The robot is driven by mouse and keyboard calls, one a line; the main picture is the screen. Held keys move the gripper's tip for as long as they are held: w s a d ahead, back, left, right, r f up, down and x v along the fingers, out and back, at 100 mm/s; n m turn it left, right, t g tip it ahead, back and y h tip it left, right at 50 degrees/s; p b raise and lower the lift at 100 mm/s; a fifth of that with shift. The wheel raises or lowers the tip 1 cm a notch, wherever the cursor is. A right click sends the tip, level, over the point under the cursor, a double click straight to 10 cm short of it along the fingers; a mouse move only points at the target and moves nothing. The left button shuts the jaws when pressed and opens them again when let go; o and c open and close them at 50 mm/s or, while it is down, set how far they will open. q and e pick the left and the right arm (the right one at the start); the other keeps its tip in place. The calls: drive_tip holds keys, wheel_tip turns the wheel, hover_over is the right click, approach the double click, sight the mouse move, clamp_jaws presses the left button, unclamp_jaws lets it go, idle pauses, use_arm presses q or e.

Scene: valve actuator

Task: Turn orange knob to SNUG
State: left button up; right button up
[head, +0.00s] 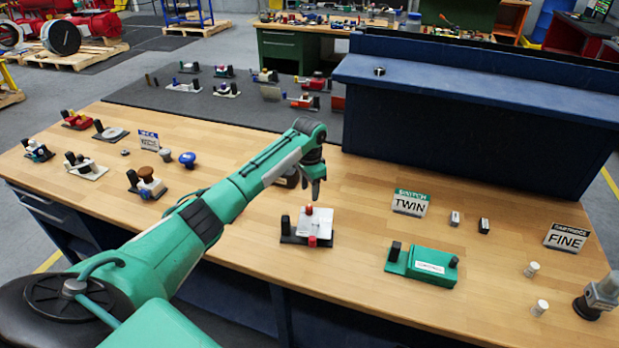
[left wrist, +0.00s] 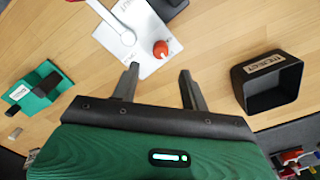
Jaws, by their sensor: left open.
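The orange knob (head: 309,210) stands on a white plate (head: 321,221) in the middle of the bench. In the left wrist view the orange knob (left wrist: 161,49) sits just beyond the fingertips, roughly centred between them, with a visible gap. Small print on the plate is too small to read, so the knob's setting cannot be told. My left gripper (head: 316,191) points down just behind the knob, and its fingers (left wrist: 159,75) are open and empty. My right gripper is out of view.
A green block device (head: 427,265) and the TWIN sign (head: 410,202) stand to the right. A dark open box (left wrist: 270,82) is right of the fingers in the wrist view. A blue raised shelf (head: 480,80) borders the bench behind.

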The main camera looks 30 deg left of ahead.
use_arm(q)
wheel_tip(320, 180, up, 6)
drive_tip(key=b, duration=0.1)
drive_tip(key=shift+r, duration=0.25)
drive_tip(key=shift+f, duration=0.1)
idle(0.3)
